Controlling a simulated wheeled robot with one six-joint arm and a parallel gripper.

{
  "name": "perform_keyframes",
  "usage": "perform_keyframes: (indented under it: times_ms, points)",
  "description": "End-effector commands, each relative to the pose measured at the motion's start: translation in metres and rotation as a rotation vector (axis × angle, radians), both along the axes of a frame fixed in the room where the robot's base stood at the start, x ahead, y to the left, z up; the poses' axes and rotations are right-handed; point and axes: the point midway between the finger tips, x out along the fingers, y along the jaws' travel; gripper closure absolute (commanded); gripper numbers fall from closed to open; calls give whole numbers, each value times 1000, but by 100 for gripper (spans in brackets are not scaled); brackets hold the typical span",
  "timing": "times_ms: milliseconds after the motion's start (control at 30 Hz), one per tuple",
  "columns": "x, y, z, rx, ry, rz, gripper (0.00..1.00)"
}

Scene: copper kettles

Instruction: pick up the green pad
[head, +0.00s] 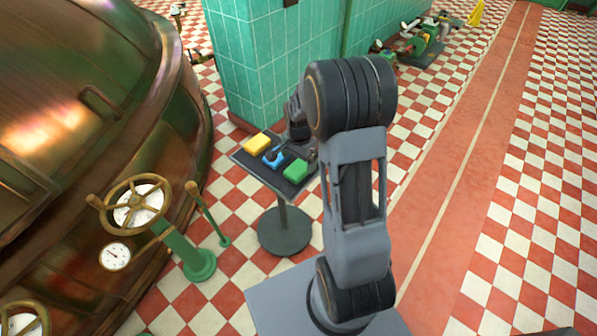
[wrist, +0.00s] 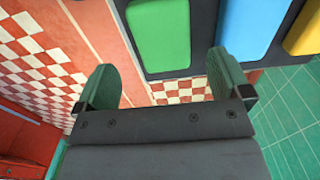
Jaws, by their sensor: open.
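The green pad (head: 295,170) lies on a small dark stand top (head: 245,161), at its near right corner in the head view. In the wrist view the green pad (wrist: 160,32) is at the top middle, just beyond the fingertips. My gripper (wrist: 165,85) is open and empty, its two green fingers apart, with checkered floor showing between them. The green pad lies ahead of the gap and is not between the fingers. In the head view my gripper's fingertips are small and partly hidden near the stand.
A blue pad (head: 273,158) and a yellow pad (head: 257,143) lie beside the green one. A green tiled pillar (head: 245,70) stands close behind the stand. A copper kettle (head: 80,110) and a brass handwheel (head: 135,207) are at left. Checkered floor is open at right.

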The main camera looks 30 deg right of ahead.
Motion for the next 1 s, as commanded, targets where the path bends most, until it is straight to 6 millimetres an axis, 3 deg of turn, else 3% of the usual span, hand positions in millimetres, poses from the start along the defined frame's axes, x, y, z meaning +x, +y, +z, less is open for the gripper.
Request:
perform_keyframes:
  times_ms: [233,533,800,1000]
  points:
    - [1,1,-12,0,1,1,4]
    - [3,2,-51,0,1,2,4]
    - [4,2,-54,0,0,2,4]
    - [4,2,-54,0,0,2,22]
